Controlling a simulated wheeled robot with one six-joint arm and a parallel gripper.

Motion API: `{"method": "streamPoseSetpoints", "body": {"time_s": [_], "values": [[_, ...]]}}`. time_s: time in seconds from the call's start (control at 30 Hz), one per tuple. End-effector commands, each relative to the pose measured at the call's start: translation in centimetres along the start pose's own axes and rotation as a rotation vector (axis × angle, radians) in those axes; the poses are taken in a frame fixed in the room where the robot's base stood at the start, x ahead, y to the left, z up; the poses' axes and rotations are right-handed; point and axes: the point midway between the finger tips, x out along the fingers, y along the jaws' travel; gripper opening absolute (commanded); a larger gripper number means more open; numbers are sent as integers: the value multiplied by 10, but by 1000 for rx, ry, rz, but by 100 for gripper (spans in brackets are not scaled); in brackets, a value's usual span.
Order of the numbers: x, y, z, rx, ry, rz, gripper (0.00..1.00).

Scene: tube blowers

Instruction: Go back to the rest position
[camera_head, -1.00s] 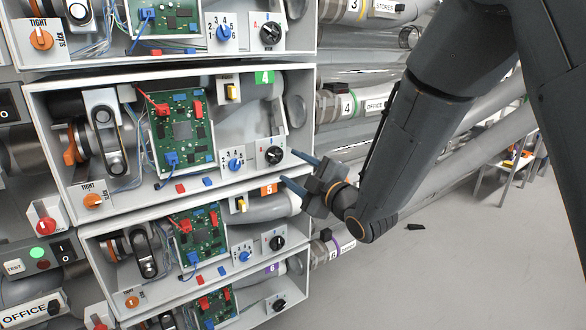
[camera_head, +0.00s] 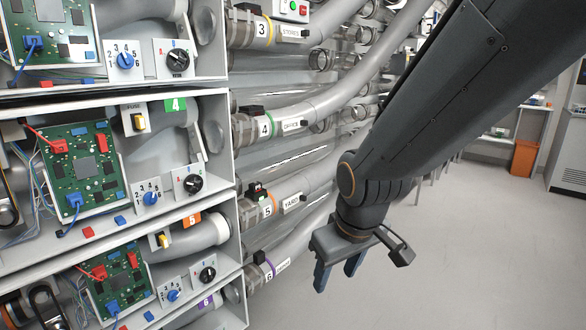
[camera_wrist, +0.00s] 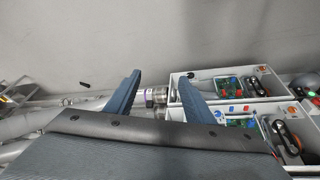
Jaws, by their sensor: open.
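My gripper (camera_head: 338,277) hangs from my dark arm at the lower right of the head view, its two blue fingers pointing down. It is open and empty, in free space over the grey floor. It stands apart from the blower boxes and to the right of the tubes. In the wrist view my two blue fingers (camera_wrist: 163,97) are spread, with nothing between them but tube and wall behind.
Stacked white blower boxes (camera_head: 233,140) with green circuit boards (camera_head: 85,165) and knobs fill the left. An orange bin (camera_head: 523,158) stands far right. The floor (camera_head: 450,260) there is clear.

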Motion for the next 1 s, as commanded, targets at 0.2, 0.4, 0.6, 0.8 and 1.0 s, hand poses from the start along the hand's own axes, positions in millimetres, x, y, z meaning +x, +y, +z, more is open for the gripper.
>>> {"method": "streamPoseSetpoints", "body": {"time_s": [0.2, 0.4, 0.6, 0.8, 1.0], "values": [[-27, -13, 65, 183, -184, -49, 48], [-52, -29, 112, 316, -329, -88, 48], [-66, -16, 110, 344, -332, -71, 48], [-80, -2, 111, 381, -336, -54, 48], [-103, 20, 115, 436, -343, -30, 48]]}}
